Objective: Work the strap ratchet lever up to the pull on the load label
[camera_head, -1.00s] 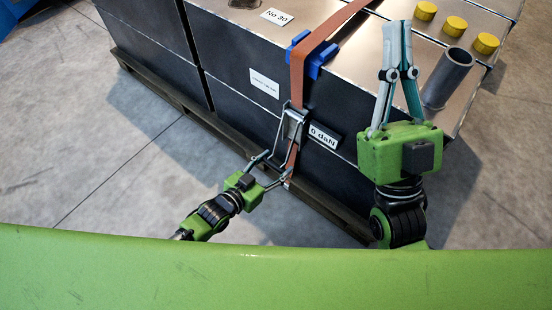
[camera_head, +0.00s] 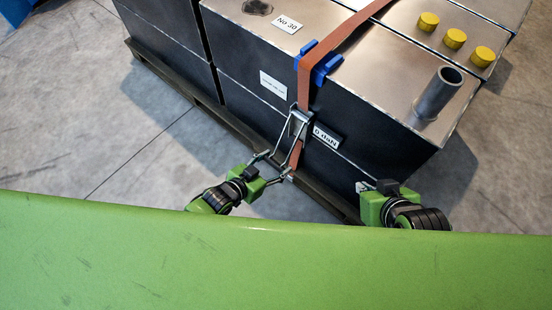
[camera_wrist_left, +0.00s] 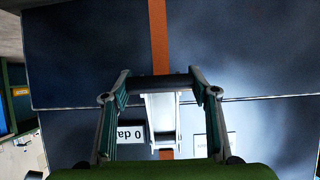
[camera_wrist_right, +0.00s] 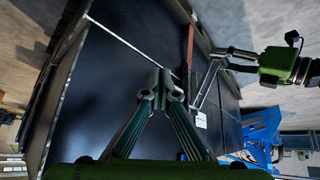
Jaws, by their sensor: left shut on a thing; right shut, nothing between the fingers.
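The strap ratchet (camera_head: 299,122) sits on the orange strap (camera_head: 300,90) at the dark crate's front; its lever frame (camera_head: 294,153) stands out from the face, down toward my left gripper (camera_head: 272,166). That gripper is shut on the lever's end bar, seen between its fingers in the left wrist view (camera_wrist_left: 160,82). The load label (camera_head: 326,137), reading "0 daN", is right of the ratchet; it is partly hidden in the left wrist view (camera_wrist_left: 130,141). My right gripper (camera_head: 363,187) is low at the crate's front, apart from the ratchet; the right wrist view shows it shut and empty (camera_wrist_right: 158,80).
Blue edge protectors (camera_head: 327,69) hold the strap at the crate's top edge. A grey pipe stub (camera_head: 438,92) and yellow caps (camera_head: 455,38) stand on top. A pallet edge (camera_head: 245,134) juts out below. The concrete floor (camera_head: 125,120) at left is clear.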

